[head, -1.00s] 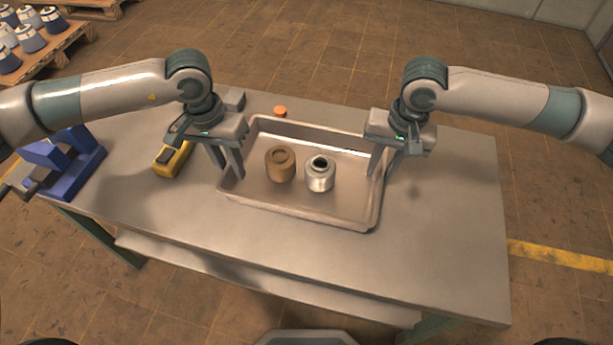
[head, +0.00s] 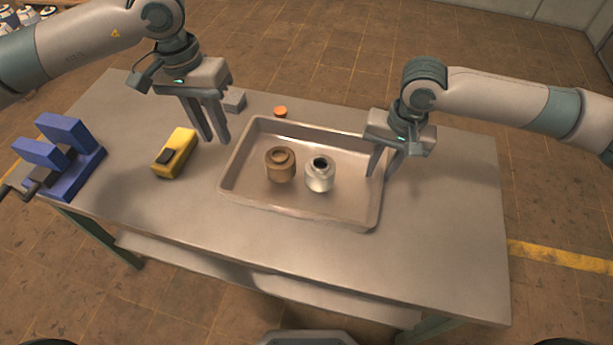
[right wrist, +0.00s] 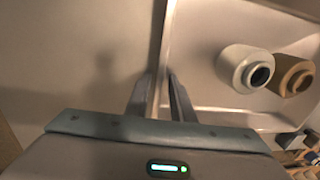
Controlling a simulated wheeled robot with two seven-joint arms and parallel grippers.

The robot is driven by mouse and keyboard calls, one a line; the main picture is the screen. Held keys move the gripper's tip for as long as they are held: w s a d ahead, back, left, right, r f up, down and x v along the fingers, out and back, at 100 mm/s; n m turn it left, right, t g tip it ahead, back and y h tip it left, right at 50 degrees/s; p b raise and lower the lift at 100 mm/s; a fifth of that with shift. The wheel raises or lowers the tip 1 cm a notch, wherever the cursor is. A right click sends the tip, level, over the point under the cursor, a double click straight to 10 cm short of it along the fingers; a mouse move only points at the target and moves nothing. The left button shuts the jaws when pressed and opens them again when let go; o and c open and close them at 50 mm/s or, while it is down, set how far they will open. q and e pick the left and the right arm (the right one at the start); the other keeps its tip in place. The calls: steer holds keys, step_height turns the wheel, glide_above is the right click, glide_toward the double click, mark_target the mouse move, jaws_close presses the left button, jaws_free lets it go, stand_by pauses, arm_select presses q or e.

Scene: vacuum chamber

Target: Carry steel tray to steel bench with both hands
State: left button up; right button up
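The steel tray (head: 300,208) rests flat on the steel bench (head: 440,220). It holds a brown jar-shaped part (head: 280,165) and a silver one (head: 319,176), both upright; the silver part (right wrist: 243,70) and the brown part (right wrist: 292,76) also show in the right wrist view. My left gripper (head: 217,141) is open and empty, raised to the left of the tray and clear of it. My right gripper (head: 381,178) is at the tray's right wall. In the right wrist view its fingers (right wrist: 160,78) stand apart, one on each side of the rim.
Left of the tray lie a yellow device (head: 174,153) and a blue vise (head: 62,155). A small grey block (head: 234,100) and an orange disc (head: 280,112) lie behind it. The bench's right end and front strip are clear.

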steer(key=shift+r, duration=0.1)
stand_by(0.4)
step_height(320, 180, up, 12)
steer(key=d, duration=0.1)
steer(key=shift+s, duration=0.15)
stand_by(0.4)
steer(key=shift+d, duration=0.1)
stand_by(0.3)
